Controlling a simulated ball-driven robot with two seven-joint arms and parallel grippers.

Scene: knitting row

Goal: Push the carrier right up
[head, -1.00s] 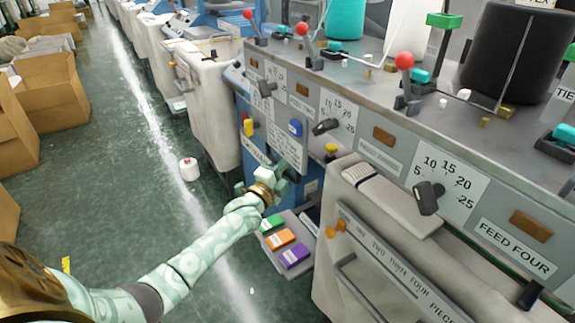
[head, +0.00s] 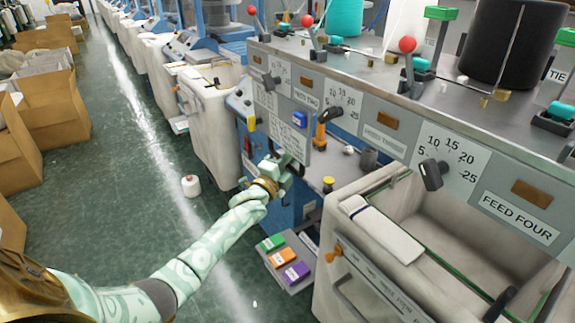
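The carrier (head: 372,141) appears to be the long grey panel and deck with FEED dials, dark levers and red-knobbed handles. It stands above the beige bin (head: 333,290), with a gap that shows the shelf and the open bin inside. My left gripper (head: 284,163) is at the lower edge of the carrier's left end, below a blue button (head: 299,119). It seems to touch there; its fingers are small and partly hidden, so I cannot tell if they are open or shut. My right gripper is not in view.
A yellow knob (head: 328,184) stands on the shelf. A white spool (head: 191,186) lies on the open green floor. Cardboard boxes (head: 50,102) line the far left.

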